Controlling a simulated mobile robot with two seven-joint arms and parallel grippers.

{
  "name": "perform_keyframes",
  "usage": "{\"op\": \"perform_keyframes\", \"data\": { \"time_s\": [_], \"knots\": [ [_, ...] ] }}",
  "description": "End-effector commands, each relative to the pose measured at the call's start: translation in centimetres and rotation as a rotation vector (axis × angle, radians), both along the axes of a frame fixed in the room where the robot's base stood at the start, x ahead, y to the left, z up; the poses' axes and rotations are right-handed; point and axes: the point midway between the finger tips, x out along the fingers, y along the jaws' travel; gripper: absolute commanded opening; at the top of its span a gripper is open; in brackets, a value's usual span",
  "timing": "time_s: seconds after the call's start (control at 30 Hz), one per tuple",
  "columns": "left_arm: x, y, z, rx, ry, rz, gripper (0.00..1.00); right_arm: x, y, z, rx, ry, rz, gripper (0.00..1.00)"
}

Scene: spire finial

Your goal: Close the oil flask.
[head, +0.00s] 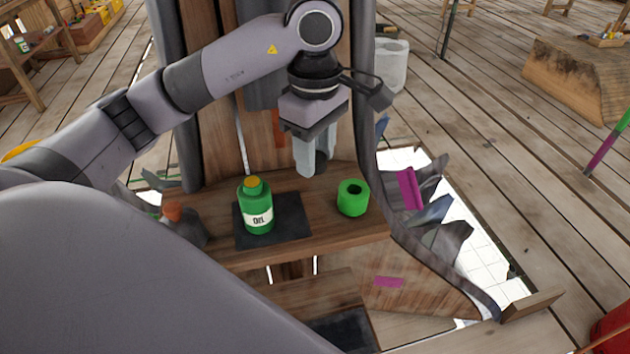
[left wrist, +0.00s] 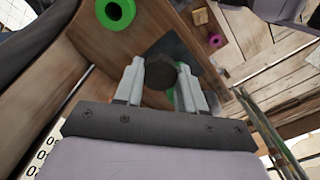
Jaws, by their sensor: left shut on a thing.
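The green oil flask (head: 256,207) with a white OIL label stands upright on a dark mat (head: 290,229) on the wooden shelf. Its top looks yellow-orange in the head view. My left gripper (head: 312,165) points down above the shelf, to the right of the flask and apart from it. In the left wrist view my left gripper (left wrist: 172,85) is shut on a dark round piece (left wrist: 178,72), which looks like a cap. A bit of green shows behind it, largely hidden. My right gripper is not in view.
A green ring-shaped piece (head: 353,198) sits on the shelf (head: 330,238) to the right of the flask. An orange-topped item (head: 172,211) stands at the left end. A tall wooden post backs the shelf, and a jagged dark strip curves down at the right.

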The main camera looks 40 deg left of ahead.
Motion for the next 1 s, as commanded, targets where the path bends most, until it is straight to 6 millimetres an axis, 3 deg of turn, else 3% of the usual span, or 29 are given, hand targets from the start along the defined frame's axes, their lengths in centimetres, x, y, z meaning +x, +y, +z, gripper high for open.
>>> {"op": "perform_keyframes", "data": {
  "time_s": [0.2, 0.4, 1.0],
  "knots": [
    [0.0, 0.0, 3.1, 0.001, -0.001, 0.002, 0.12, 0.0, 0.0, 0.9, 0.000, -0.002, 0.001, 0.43],
    [0.0, 0.0, 4.6, 0.001, 0.001, 0.002, 0.12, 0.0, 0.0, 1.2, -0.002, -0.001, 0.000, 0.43],
    [0.0, 0.0, 5.2, 0.000, 0.002, 0.001, 0.12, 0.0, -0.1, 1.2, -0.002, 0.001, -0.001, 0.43]
  ]
}}
